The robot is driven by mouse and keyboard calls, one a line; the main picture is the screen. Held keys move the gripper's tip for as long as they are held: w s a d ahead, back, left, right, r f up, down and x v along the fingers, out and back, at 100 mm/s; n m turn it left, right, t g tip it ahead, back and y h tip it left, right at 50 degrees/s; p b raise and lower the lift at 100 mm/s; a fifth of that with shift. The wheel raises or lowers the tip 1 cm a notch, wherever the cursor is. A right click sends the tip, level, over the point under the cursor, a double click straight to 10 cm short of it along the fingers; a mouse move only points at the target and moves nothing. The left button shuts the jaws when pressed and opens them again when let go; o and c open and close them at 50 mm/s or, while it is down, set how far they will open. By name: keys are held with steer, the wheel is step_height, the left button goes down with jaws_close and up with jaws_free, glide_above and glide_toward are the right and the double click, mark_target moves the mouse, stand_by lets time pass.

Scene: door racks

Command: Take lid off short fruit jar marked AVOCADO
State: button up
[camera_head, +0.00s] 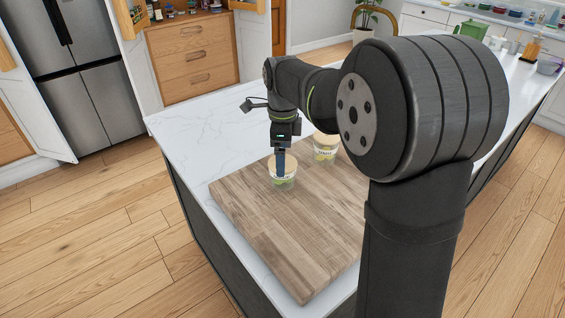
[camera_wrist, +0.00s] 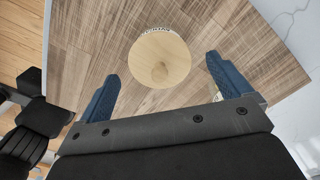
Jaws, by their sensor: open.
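Two short clear jars with pale wooden lids stand on a wooden board (camera_head: 290,238). In the head view, the nearer jar (camera_head: 284,184) has a light label with green on it. The farther jar (camera_head: 326,152) has a pale yellowish label. In the wrist view, a round wooden lid (camera_wrist: 160,58) with a knob lies between and ahead of the open blue fingers of my gripper (camera_wrist: 163,80). I see no contact with the lid.
The board lies on a white marble counter (camera_head: 190,128). A small part of another object shows beside the right finger in the wrist view. The front of the board is clear. Cups and a green item (camera_head: 470,30) stand far back on the right.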

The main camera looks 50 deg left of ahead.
steer(key=shift+f, duration=0.6)
steer(key=c, duration=1)
steer(key=shift+c, duration=0.2)
steer(key=shift+r, duration=0.15)
